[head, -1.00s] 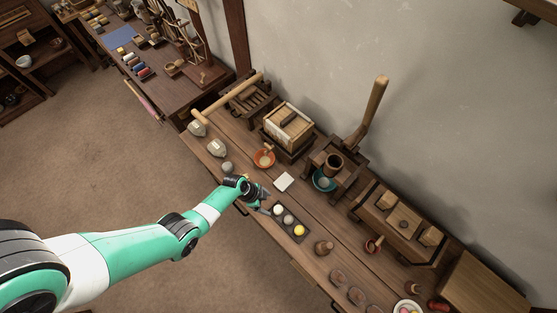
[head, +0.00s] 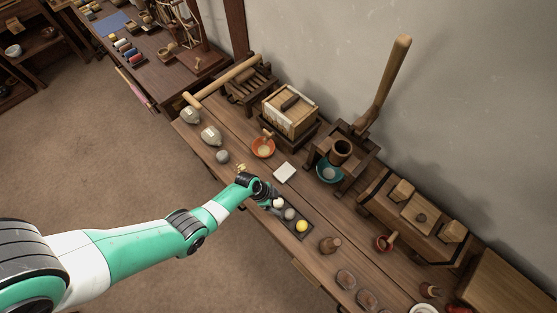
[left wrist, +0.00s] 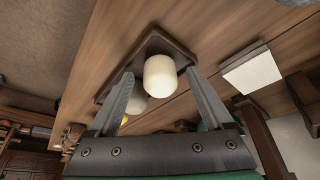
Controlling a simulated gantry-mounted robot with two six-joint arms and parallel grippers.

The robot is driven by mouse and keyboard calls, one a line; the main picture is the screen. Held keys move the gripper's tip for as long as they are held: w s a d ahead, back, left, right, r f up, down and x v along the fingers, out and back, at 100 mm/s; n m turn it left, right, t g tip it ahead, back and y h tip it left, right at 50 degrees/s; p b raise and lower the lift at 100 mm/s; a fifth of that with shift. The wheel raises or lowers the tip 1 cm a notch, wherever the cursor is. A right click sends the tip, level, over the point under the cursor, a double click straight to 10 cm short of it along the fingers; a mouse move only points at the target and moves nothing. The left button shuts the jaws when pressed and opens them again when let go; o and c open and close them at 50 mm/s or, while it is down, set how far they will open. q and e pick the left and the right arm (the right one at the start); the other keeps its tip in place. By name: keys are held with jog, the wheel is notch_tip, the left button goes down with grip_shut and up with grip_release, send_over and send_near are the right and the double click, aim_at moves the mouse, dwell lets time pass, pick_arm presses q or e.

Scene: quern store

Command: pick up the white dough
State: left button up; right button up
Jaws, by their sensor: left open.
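The white dough (head: 278,203) is a small pale ball at the near-left end of a dark tray (head: 308,235) on the workbench. A grey ball (head: 289,213) and a yellow ball (head: 302,225) sit beside it in a row. My left gripper (head: 272,201) is open right beside the white dough and partly covers it in the head view. In the left wrist view the white dough (left wrist: 160,76) stands between the two spread fingers (left wrist: 160,93), near their tips. I cannot tell whether either finger touches it. My right gripper is in neither view.
A white square block (head: 285,172) lies behind the tray. An orange bowl (head: 262,147) and a teal bowl (head: 329,172) stand farther back. Grey stones (head: 211,135) lie to the left.

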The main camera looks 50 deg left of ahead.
aim_at(276, 206)
pick_arm(q)
jog(key=shift+r, duration=0.1)
grip_shut()
dwell(0.3)
jog(key=shift+r+p, duration=0.5)
jog(key=r+p, duration=0.2)
jog(key=p, duration=0.1)
jog(key=r+p, duration=0.1)
jog(key=r, duration=0.1)
jog(key=shift+s+d, duration=0.2)
jog(key=shift+s, duration=0.15)
jog(key=s+d+r+p, duration=0.6)
jog(key=s+r+p, duration=0.2)
jog(key=s, duration=0.3)
jog(key=shift+s+d+p, duration=0.25)
jog(key=shift+p, duration=0.15)
